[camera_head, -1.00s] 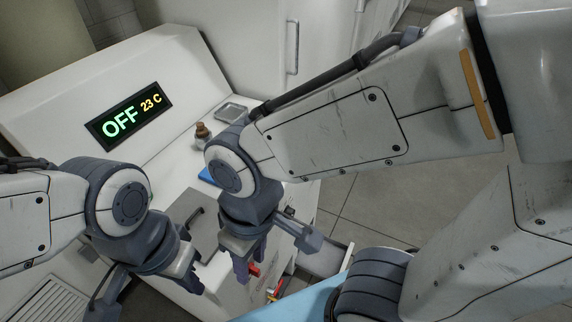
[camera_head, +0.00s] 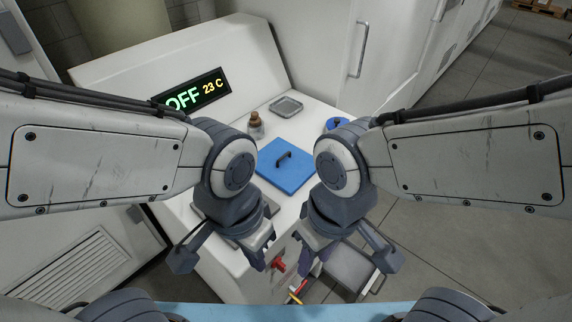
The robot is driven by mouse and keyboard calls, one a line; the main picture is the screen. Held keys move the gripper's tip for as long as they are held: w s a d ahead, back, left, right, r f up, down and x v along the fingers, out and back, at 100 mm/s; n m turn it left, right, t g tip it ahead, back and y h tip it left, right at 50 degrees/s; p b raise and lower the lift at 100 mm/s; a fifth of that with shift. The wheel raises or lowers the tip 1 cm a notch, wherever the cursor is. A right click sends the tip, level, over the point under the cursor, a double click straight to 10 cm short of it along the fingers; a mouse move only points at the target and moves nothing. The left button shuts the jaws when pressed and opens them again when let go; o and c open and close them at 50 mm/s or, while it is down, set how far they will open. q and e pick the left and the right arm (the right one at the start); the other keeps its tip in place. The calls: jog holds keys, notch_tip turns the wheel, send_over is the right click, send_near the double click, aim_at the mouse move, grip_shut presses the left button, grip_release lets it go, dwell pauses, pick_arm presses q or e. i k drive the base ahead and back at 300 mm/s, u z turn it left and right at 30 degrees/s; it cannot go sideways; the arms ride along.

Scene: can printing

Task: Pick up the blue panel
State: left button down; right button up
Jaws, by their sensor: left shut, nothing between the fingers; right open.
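The blue panel (camera_head: 287,179) is a flat square plate with a dark handle (camera_head: 284,155) on top. It lies on the white counter in the middle of the head view, its right edge close behind my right arm. My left gripper (camera_head: 262,255) points down in front of the counter, left of and nearer than the panel. It is shut and empty. My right gripper (camera_head: 308,262) points down just right of the left one, also nearer than the panel. It is open and empty. Neither gripper touches the panel.
A small brown-topped jar (camera_head: 256,128) and a grey tray (camera_head: 286,107) stand behind the panel. A round blue object (camera_head: 337,123) is at the counter's right edge. The display (camera_head: 195,92) reads OFF 23 C. A red part (camera_head: 278,265) is on the counter's front.

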aim_at(286, 166)
jog(key=u, duration=3.05)
jog(key=k, duration=0.85)
jog(key=z, duration=1.6)
jog(key=i, duration=0.5)
